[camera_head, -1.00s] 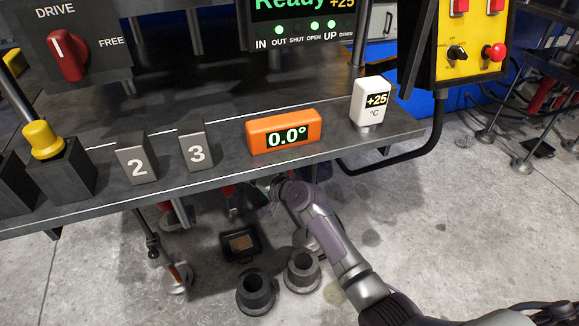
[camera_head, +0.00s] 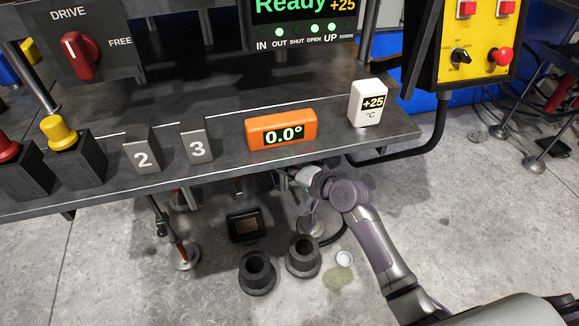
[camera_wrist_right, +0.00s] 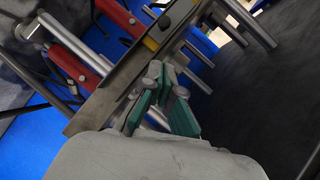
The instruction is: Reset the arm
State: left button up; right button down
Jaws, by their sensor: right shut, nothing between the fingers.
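My right arm (camera_head: 375,245) comes in from the lower right of the head view, with a bend at its wrist joint. My right gripper (camera_head: 290,178) is at its end, close to the front edge of the dark press table (camera_head: 225,165), and is small and partly hidden there. In the right wrist view the right gripper (camera_wrist_right: 161,80) shows its green-padded fingers, shut with nothing between them. A metal bar (camera_wrist_right: 135,70) crosses the view right by the fingertips; I cannot tell whether they touch. My left gripper is not in view.
On the table stand an orange angle gauge (camera_head: 281,130), a white thermometer (camera_head: 367,103) and numbered blocks (camera_head: 141,151). A yellow control box (camera_head: 476,45) is at the upper right. Two dark cups (camera_head: 257,274) and a small tray (camera_head: 243,227) are on the floor. Red-handled rods (camera_wrist_right: 80,67) show in the wrist view.

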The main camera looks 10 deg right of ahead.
jog(key=s+d+f+n+g+h, duration=0.3)
jog(key=s+f+n+g, duration=0.1)
jog(key=s+f, duration=0.95)
jog(key=s+d+f+n+g+h, duration=0.3)
jog(key=s+f+g, duration=0.1)
jog(key=s+f, duration=0.95)
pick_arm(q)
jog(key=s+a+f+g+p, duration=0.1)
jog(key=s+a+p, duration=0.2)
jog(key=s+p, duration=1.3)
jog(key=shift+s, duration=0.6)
pick_arm(e)
jog(key=s+d+f+n+g+h, duration=0.1)
jog(key=s+d+f, duration=0.1)
jog(key=s, duration=1.1)
jog(key=s+d+f+n+g, duration=0.2)
jog(key=s+d, duration=0.1)
jog(key=s, duration=0.9)
jog(key=shift+s+f+h, duration=0.3)
jog(key=shift+s+h, duration=0.05)
jog(key=shift+h, duration=0.05)
